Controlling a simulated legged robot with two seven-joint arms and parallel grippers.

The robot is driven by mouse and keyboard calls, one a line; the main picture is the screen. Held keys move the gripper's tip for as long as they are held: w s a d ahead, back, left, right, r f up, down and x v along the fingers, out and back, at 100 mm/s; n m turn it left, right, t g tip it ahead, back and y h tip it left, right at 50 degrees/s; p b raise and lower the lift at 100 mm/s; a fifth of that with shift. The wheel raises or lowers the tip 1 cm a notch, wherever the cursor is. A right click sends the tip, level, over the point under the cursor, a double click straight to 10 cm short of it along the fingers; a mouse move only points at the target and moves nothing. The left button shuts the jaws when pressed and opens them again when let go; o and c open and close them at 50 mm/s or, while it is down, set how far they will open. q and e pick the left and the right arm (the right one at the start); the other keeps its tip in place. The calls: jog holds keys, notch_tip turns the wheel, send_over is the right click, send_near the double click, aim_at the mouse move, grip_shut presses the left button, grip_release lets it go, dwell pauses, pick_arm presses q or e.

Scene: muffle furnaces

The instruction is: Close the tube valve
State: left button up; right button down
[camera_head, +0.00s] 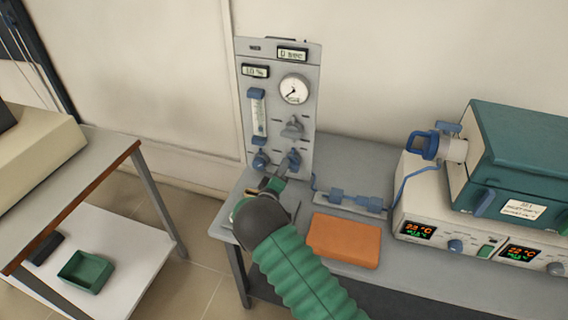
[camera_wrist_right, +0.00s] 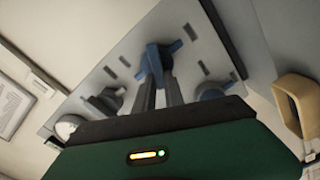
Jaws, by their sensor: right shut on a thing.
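The upright grey panel (camera_head: 279,80) carries several knobs. My right gripper (camera_head: 283,168) reaches up to the panel's lower right, where a blue valve knob (camera_head: 294,157) sits. In the right wrist view my right gripper's two dark fingers (camera_wrist_right: 163,88) are closed on the blue knob (camera_wrist_right: 157,56), one on each side of its handle. The fingers hide part of the knob. A second blue knob (camera_head: 260,160) is to its left, and a grey knob (camera_head: 292,128) is above it. My left gripper is in neither view.
An orange block (camera_head: 345,240) lies on the bench right of my arm. Blue tube fittings (camera_head: 358,200) lie behind it. A furnace with a teal body (camera_head: 525,140) stands at the right. A side table (camera_head: 95,175) with a green tray (camera_head: 86,272) below is at the left.

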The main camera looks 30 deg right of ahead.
jog(key=n, duration=0.2)
jog(key=f+n+p, duration=0.1)
jog(key=n, duration=0.2)
jog(key=shift+w+a+f, duration=0.1)
jog(key=shift+a, duration=0.1)
jog(key=shift+f+n, duration=0.1)
jog(key=shift+n, duration=0.2)
jog(key=c, duration=1.4)
grip_release()
jog(key=shift+w, duration=0.1)
jog(key=shift+c, duration=0.2)
jog(key=v, duration=1.7)
